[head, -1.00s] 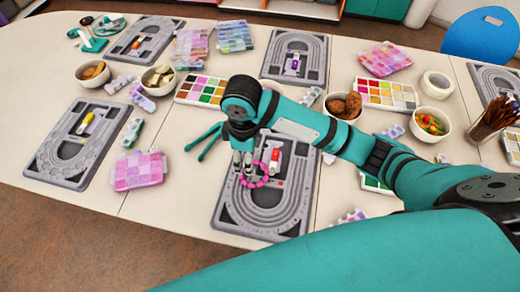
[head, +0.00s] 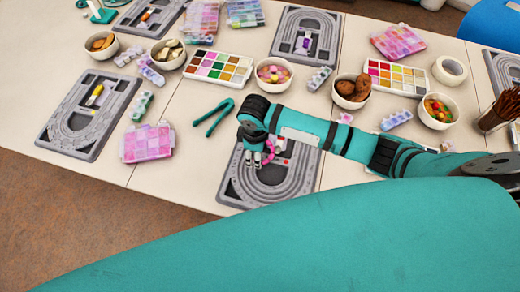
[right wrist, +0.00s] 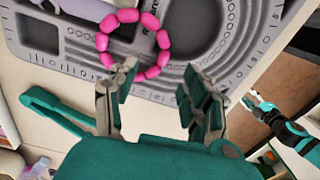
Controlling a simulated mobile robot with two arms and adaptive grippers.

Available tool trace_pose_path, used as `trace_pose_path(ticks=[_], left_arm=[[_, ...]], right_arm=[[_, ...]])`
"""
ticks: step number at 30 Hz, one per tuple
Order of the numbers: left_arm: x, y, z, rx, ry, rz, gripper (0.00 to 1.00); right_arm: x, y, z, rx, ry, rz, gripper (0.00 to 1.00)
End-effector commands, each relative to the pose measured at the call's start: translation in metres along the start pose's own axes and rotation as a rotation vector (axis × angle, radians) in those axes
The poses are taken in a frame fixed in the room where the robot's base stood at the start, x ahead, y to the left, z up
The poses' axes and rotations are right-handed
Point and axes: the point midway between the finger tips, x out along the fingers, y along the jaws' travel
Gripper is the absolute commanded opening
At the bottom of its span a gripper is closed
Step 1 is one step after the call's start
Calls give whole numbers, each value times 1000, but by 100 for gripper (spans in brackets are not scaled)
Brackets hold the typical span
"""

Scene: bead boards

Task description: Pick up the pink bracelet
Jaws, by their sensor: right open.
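The pink bracelet, a ring of beads (right wrist: 163,39), lies on a grey bead board (right wrist: 225,72) in the right wrist view. In the head view the bracelet (head: 269,152) is partly hidden by my right gripper (head: 256,160). My right gripper is open in the right wrist view (right wrist: 157,82). Its left fingertip overlaps the near edge of the ring, and its right fingertip is outside the ring to the right. Nothing is clamped between the fingers. A small gripper, apparently my left one (right wrist: 261,104), shows at the right edge of the wrist view, too small to judge.
Teal pliers (head: 212,118) lie left of the board, close to the gripper. A pink bead box (head: 147,143) and another board (head: 75,135) lie further left. Bowls and paint palettes, including one palette (head: 218,68), stand behind. Bare table (head: 182,172) lies left of the board.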

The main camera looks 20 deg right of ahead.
Motion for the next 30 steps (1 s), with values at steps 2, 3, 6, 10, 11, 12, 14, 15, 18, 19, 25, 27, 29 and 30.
trace_pose_path(ticks=[2,3,6,10,11,12,14,15,18,19,25,27,29,30], left_arm=[[-6,2,0,1,-2,2,40],[-9,2,1,1,-4,2,40],[-10,2,5,1,-9,3,40],[-10,3,11,2,-19,3,40],[-10,2,12,2,-21,3,40],[-10,2,14,2,-23,3,40],[-10,1,15,2,-25,2,40],[-10,0,15,2,-26,1,40],[-10,-1,16,2,-26,-1,40],[-10,-2,16,2,-26,-2,40],[-10,-2,15,1,-26,-3,40],[-10,-3,15,0,-25,-3,40],[-10,-3,15,0,-25,-3,40],[-10,-3,15,0,-25,-3,40]], right_arm=[[10,-1,4,2,-5,-3,48],[16,-1,5,3,-6,-4,48],[32,0,6,1,-3,-3,48],[43,0,6,1,-2,-1,48],[44,0,6,1,-2,0,48],[45,0,6,1,-1,0,48],[45,0,5,0,-1,0,48],[45,0,5,0,-1,0,48],[45,0,6,0,-1,0,44],[45,0,6,0,-1,0,40],[44,0,6,1,-1,0,14],[44,0,6,1,-1,0,5],[44,0,6,1,-1,0,0],[44,0,6,1,-1,0,0]])
